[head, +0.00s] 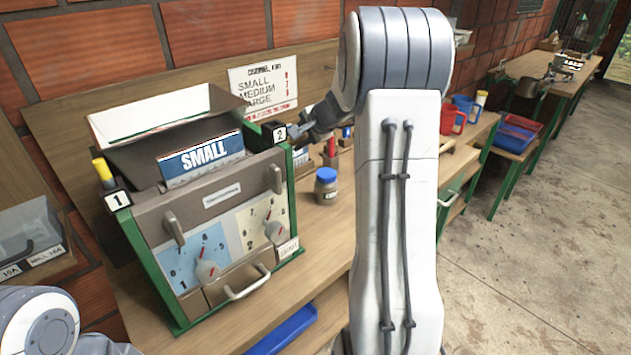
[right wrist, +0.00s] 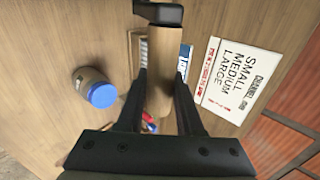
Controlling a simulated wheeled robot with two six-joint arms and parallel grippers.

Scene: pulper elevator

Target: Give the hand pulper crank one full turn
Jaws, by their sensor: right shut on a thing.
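The pulper machine (head: 180,210) is a grey-brown box in a green frame, with an open hopper on top, dials and handles on its front. A "SMALL" sign (head: 205,157) stands in the hopper. My right gripper (head: 300,132) is at the machine's right side, by the "2" label. In the right wrist view my right gripper (right wrist: 160,85) is shut around a pale wooden crank grip (right wrist: 158,100) with a dark end piece (right wrist: 158,12). In the head view the crank is not clearly visible near the gripper. My left gripper is out of view.
A blue-lidded jar (head: 326,186) stands on the wooden bench right of the machine; it also shows in the right wrist view (right wrist: 100,93). Red and blue mugs (head: 452,120) stand further back. A size sign (head: 264,88) hangs behind. The concrete floor at right is clear.

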